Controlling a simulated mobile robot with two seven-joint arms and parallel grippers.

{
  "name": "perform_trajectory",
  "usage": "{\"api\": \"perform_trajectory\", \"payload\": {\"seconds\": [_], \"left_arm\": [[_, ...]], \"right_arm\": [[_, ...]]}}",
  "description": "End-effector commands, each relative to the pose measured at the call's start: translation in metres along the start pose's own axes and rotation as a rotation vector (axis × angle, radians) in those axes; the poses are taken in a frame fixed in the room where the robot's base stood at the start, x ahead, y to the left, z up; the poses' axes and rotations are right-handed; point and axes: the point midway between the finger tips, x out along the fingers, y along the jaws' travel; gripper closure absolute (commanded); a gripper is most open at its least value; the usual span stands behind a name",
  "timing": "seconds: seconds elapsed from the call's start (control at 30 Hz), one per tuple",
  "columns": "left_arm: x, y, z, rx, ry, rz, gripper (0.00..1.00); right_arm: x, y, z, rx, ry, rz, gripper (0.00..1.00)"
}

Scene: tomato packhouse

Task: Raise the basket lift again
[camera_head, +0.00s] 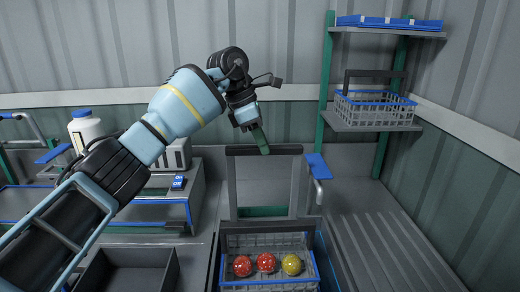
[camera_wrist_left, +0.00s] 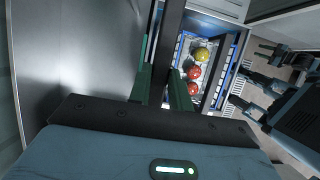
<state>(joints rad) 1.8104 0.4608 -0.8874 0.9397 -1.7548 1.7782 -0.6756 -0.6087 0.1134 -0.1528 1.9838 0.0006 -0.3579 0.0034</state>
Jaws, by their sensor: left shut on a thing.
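My left gripper (camera_head: 263,148) is shut on the dark top bar (camera_head: 290,150) of the grey upright frame above the basket. In the left wrist view, a dark bar (camera_wrist_left: 172,40) runs between its green fingers (camera_wrist_left: 163,90). A wire basket with a blue rim (camera_head: 270,284) sits low, below and in front of this frame. It holds two red tomatoes (camera_head: 266,262) and a yellow one (camera_head: 291,265). The basket and tomatoes (camera_wrist_left: 202,54) also show in the left wrist view.
A blue-ended curved handle (camera_head: 318,170) stands just right of the frame. An empty handled basket (camera_head: 375,110) is on the right shelf, with blue trays (camera_head: 390,22) above it. A dark bin (camera_head: 125,270) and a bench with a white container (camera_head: 85,130) are at left.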

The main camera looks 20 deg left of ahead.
Motion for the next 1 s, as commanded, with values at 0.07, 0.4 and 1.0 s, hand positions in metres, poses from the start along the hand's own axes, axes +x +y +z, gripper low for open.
{"api": "perform_trajectory", "payload": {"seconds": [0.07,0.4,1.0], "left_arm": [[-0.0069,0.0001,0.003,0.003,-0.006,0.007,1.0],[-0.0093,0.0008,0.0037,0.004,-0.008,0.011,1.0],[-0.0117,0.0011,0.0021,0.001,-0.004,0.006,0.58]], "right_arm": [[-0.0002,-0.0003,-0.0021,0.002,0.004,0.001,0.64],[-0.0003,-0.0005,-0.0022,0.003,0.004,0.001,0.64],[-0.0006,0.0015,0.003,-0.006,-0.005,0.0,0.64]]}}
